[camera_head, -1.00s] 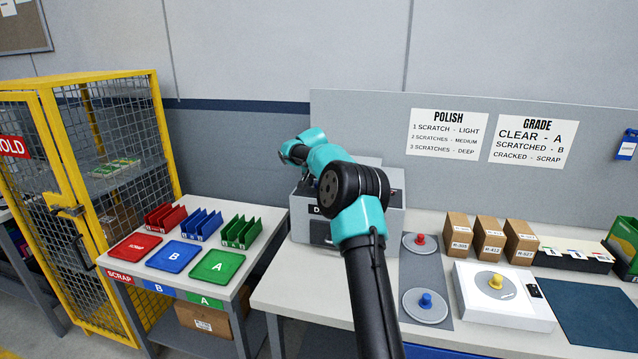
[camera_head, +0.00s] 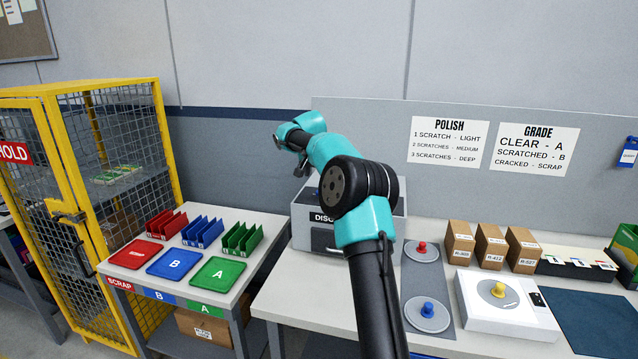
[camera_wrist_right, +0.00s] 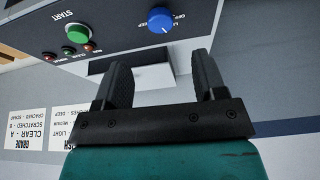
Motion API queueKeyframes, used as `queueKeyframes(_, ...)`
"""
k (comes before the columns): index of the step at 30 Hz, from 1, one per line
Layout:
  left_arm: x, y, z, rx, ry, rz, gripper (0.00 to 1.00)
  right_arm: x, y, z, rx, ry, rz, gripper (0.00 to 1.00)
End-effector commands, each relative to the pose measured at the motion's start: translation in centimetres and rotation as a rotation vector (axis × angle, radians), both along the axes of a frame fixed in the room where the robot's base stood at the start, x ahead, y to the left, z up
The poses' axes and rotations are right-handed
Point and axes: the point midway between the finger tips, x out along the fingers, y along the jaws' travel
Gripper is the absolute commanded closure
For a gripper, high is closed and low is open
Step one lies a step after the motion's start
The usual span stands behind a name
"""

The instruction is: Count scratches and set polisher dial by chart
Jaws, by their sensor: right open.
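The grey polisher (camera_head: 301,238), a box with a partly hidden "DISC" label, stands at the bench's left end behind my right arm. In the right wrist view its panel (camera_wrist_right: 120,14) shows a blue dial (camera_wrist_right: 161,20) and a green START button (camera_wrist_right: 77,32). My right gripper (camera_wrist_right: 158,63) is open and empty, just short of the panel, apart from the dial; the arm hides it in the head view. The POLISH chart (camera_head: 449,140) reads 1 scratch light, 2 medium, 3 deep. A grey disc with a yellow knob (camera_head: 498,289) lies on a white unit (camera_head: 480,317); its scratches are too small to count.
Discs with red (camera_head: 422,246) and blue (camera_head: 428,309) knobs lie on a grey mat (camera_head: 417,276). Several cardboard boxes (camera_head: 489,246) stand behind. A side table holds SCRAP, B and A pads (camera_head: 174,263) with racks. A yellow cage (camera_head: 168,137) stands left.

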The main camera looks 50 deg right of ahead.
Motion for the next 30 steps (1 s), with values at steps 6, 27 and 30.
queueKeyframes(6, 0.0, 0.0, 0.0, 0.0, 0.0, 0.0, 0.48, -0.7, 1.5, 4.0, -0.001, -0.003, 0.001, 0.36)
queueKeyframes(27, 0.0, 0.0, 0.0, 0.0, 0.0, 0.0, 0.48, -1.4, 2.9, 7.8, 0.0, 0.0, 0.001, 0.36)
queueKeyframes(30, 0.0, 0.0, 0.0, 0.0, 0.0, 0.0, 0.48, -1.4, 2.9, 7.8, 0.0, 0.0, 0.001, 0.36)
